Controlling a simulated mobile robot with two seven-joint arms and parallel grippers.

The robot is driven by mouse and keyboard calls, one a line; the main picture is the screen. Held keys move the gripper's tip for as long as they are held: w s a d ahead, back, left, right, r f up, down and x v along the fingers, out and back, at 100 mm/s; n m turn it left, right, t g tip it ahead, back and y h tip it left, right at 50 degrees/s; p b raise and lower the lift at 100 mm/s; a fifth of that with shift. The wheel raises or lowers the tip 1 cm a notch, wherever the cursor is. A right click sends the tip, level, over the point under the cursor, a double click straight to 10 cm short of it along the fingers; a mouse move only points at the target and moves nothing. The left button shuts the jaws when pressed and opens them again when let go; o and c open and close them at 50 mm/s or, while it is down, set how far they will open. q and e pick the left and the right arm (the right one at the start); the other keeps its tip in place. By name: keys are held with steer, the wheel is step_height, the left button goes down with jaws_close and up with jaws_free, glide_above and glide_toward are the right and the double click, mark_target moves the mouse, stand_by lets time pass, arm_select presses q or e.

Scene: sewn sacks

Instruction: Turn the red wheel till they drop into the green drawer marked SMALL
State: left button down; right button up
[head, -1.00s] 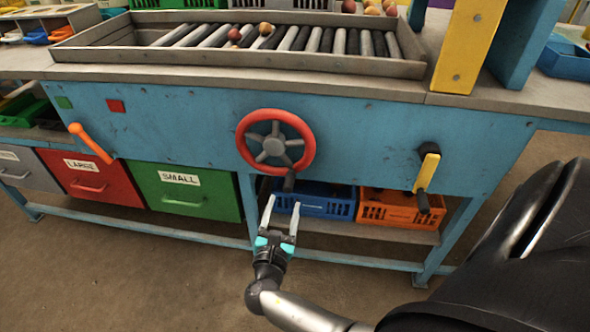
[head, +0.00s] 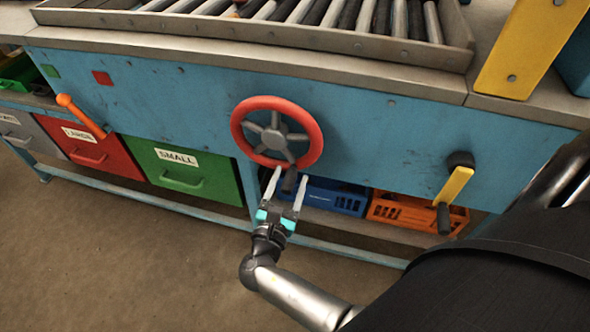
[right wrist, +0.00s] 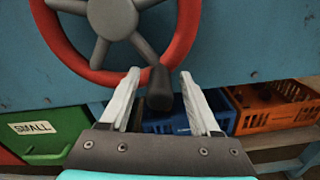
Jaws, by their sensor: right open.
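The red wheel (head: 275,137) with grey spokes is on the blue front panel. Its dark handle (head: 290,183) sticks out at the bottom of the rim. My right gripper (head: 290,174) is open, with its two pale fingers on either side of the handle. In the right wrist view the handle (right wrist: 160,90) shows between the fingertips, with a gap visible on each side. The green drawer marked SMALL (head: 190,178) is shut, left of the wheel; it also shows in the right wrist view (right wrist: 50,145). My left gripper is not in view.
The roller tray (head: 300,36) is above, mostly cut off. Left are a red drawer (head: 100,154) and an orange lever (head: 80,115). Right are a blue crate (head: 335,199), an orange crate (head: 400,212) and a yellow crank (head: 455,186). Open floor lies in front.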

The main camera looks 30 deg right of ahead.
stand_by(0.3)
jaws_close()
stand_by(0.4)
stand_by(0.9)
